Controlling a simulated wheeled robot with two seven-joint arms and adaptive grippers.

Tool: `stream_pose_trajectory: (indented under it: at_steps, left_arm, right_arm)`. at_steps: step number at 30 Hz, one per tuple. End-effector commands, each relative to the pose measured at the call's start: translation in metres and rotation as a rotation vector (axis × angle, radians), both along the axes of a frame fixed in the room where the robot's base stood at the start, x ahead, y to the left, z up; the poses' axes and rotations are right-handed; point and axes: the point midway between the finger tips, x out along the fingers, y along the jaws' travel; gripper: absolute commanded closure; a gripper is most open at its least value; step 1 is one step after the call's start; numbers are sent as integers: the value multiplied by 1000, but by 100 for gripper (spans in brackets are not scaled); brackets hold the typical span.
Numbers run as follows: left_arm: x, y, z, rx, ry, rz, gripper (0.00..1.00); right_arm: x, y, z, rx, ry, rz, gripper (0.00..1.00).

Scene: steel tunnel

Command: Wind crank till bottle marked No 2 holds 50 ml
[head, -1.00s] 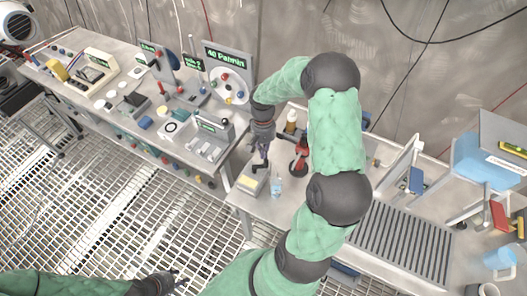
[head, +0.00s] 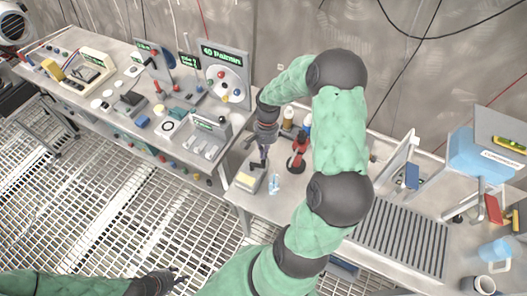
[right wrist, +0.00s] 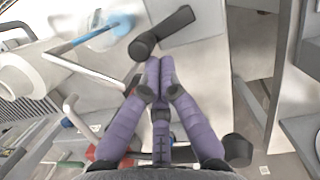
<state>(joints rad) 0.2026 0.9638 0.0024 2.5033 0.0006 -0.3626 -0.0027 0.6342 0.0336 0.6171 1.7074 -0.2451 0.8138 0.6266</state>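A grey box with a pale yellow top (head: 248,181) stands at the near left of the right-hand table, under my right gripper. A black crank handle with a round knob (right wrist: 144,45) shows in the right wrist view, just beyond the fingertips. My right gripper (right wrist: 160,66) has its purple fingertips together, with nothing seen between them; whether they touch the crank is unclear. It also shows in the head view (head: 264,157). A small clear bluish bottle (head: 274,184) stands beside the box. No number or level is legible on it. My left gripper (head: 174,279) is low at the left, its fingers unclear.
A red and black device (head: 298,151) and a white-capped bottle (head: 287,118) stand close to my right gripper. The left table (head: 85,100) is crowded.

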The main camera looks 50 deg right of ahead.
Motion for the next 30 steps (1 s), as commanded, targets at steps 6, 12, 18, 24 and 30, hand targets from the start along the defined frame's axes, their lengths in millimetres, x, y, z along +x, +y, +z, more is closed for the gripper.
stream_pose_trajectory:
  at_steps: [6,12,18,24,30]
  left_arm:
    - [0,0,1,0,0,0,60]
    - [0,0,1,0,0,0,60]
    - [0,0,1,0,0,0,60]
    - [0,0,1,0,0,0,60]
    - [0,0,1,0,0,0,60]
  right_arm:
    - [-2,1,0,1,2,-40,100]
    - [-3,2,0,1,1,-59,100]
    - [-3,2,0,1,1,-64,100]
    - [-3,2,0,1,1,-64,100]
    - [-3,1,0,0,0,-63,100]
